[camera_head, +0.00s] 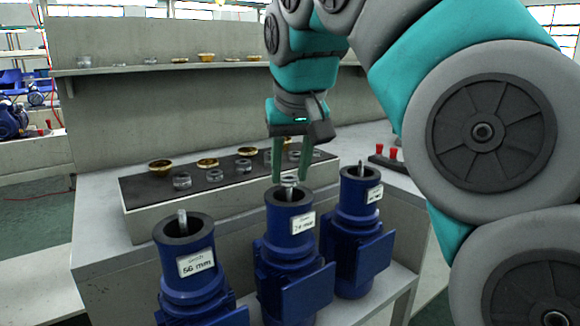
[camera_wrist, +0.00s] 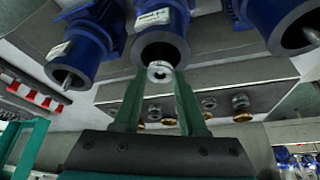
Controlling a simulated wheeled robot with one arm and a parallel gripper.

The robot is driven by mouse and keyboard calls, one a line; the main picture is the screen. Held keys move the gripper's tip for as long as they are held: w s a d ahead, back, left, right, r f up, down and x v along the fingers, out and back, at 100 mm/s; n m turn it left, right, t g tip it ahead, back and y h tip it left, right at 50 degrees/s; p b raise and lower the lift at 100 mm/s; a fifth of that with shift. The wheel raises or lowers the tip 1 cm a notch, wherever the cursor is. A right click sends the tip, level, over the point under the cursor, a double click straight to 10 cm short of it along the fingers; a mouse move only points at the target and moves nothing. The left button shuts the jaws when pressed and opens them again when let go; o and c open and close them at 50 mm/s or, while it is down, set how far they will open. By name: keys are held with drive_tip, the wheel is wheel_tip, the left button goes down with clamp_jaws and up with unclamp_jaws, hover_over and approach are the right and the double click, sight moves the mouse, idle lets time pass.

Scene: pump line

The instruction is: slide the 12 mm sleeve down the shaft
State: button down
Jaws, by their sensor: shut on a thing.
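My gripper (camera_head: 289,182) has its two green fingers pointing down, shut on a small silver sleeve (camera_head: 289,180). The sleeve is at the top of the shaft of the middle blue pump (camera_head: 283,245), over its dark round opening. In the wrist view the ring-shaped sleeve (camera_wrist: 160,72) sits between the fingertips (camera_wrist: 160,77), in front of the middle pump's opening (camera_wrist: 158,50). I cannot tell whether the sleeve is around the shaft or just above it. The shaft is mostly hidden by the sleeve and fingers.
A left pump (camera_head: 193,275) labelled 56 mm and a right pump (camera_head: 357,235) stand close on either side, each with an upright shaft. Behind is a dark mat (camera_head: 135,190) with several gold and silver rings. Red pegs (camera_head: 379,150) stand at the right; a shelf (camera_head: 110,70) runs behind.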

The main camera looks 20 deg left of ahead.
idle(0.3)
drive_tip(key=shift+c, duration=1.9)
unclamp_jaws()
drive_tip(key=shift+s+d+r, duration=0.15)
drive_tip(key=shift+s+r, duration=0.05)
drive_tip(key=shift+r, duration=0.5)
drive_tip(key=p+v, duration=0.3)
drive_tip(key=v, duration=0.3)
drive_tip(key=shift+p, duration=0.4)
drive_tip(key=shift+s, duration=0.15)
